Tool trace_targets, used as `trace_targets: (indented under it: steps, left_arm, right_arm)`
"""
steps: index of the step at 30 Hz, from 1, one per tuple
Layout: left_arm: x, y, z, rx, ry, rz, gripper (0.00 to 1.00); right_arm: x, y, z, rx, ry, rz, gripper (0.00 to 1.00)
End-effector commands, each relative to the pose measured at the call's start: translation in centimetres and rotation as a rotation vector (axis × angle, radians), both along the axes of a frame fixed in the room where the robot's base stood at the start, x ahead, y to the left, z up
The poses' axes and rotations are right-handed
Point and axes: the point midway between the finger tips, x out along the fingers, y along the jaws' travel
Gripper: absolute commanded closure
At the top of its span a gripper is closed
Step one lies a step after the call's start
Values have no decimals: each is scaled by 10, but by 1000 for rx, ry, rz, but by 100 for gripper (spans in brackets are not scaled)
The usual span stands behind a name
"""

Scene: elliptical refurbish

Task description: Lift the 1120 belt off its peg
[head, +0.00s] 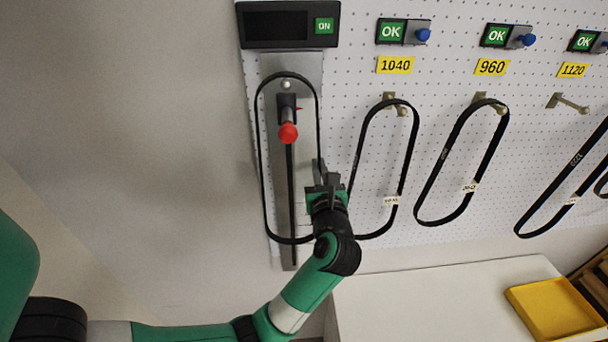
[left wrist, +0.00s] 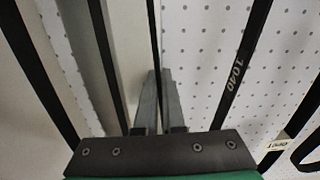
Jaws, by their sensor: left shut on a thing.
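The peg (head: 567,102) under the yellow 1120 label (head: 573,70) is bare. A long black belt (head: 553,187) hangs slanted below and right of it. Its upper end is outside the head view, and its printed number is too small to read surely. My left gripper (head: 322,172) is at the lower right side of another black belt loop (head: 259,150), around the measuring fixture at the left. It is shut on that loop's right strand, which runs between the fingers in the left wrist view (left wrist: 155,50). My right gripper is out of view.
The fixture has a red-tipped handle (head: 288,132) and a display (head: 283,24). The 1040 belt (head: 404,165) and 960 belt (head: 432,178) hang on pegs to the right of my left gripper. A yellow tray (head: 553,308) lies on the white table (head: 430,300).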

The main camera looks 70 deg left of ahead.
Motion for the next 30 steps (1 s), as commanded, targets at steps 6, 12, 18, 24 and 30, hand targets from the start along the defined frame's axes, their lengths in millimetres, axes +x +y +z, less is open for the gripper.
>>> trace_targets:
  steps: [6, 12, 18, 24, 30]
  left_arm:
    - [-1, -4, 12, 1, -5, 0, 100]
    - [-1, -4, 43, 1, -8, 1, 100]
    - [-1, -9, 71, 1, -4, -3, 100]
    - [-13, -54, 67, 1, -3, -7, 100]
    - [-31, -117, 65, -1, -4, -10, 100]
  right_arm:
    - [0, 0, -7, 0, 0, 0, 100]
    - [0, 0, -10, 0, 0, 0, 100]
    - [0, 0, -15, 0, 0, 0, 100]
    - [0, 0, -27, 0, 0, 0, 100]
    - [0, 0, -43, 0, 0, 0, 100]
